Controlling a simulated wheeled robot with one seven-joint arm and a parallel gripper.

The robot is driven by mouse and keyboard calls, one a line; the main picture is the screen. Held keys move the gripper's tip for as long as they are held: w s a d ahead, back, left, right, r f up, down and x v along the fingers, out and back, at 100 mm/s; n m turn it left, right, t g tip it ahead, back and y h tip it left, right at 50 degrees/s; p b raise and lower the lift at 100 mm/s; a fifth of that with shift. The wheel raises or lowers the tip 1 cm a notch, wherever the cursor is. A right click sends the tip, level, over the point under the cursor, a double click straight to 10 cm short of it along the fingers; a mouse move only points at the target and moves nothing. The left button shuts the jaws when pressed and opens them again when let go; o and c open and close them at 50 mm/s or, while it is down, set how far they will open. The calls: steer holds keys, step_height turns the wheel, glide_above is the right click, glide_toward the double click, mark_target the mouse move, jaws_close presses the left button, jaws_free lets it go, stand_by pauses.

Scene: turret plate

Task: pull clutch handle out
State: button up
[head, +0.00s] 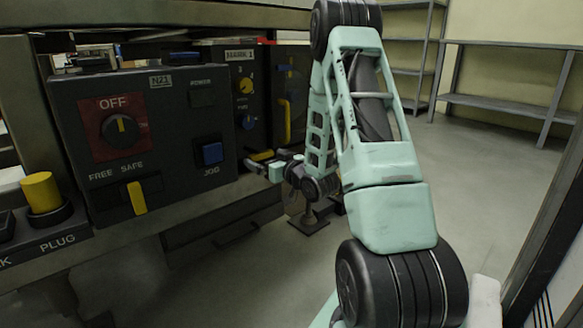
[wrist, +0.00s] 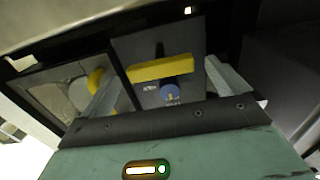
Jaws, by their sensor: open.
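A yellow bar handle (wrist: 160,69) on a dark panel spans the space between my fingers in the wrist view. It looks like the clutch handle, but I cannot read a label naming it. In the head view a yellow bar (head: 262,155) shows low on the panel, beside my gripper (head: 268,165). In the wrist view my gripper (wrist: 163,72) is open, one finger on each side of the bar. I cannot tell whether either finger touches it.
A blue knob (wrist: 170,93) sits close to the bar. A yellow curved handle (wrist: 96,80) is on the neighbouring panel. The near N21 box (head: 140,140) carries an OFF knob, a yellow lever and a blue JOG button. A yellow plug (head: 42,192) stands left. Open floor (head: 470,180) lies right.

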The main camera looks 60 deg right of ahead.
steer(key=p+v, duration=1)
steer(key=v, duration=0.4)
steer(key=shift+s, duration=0.3)
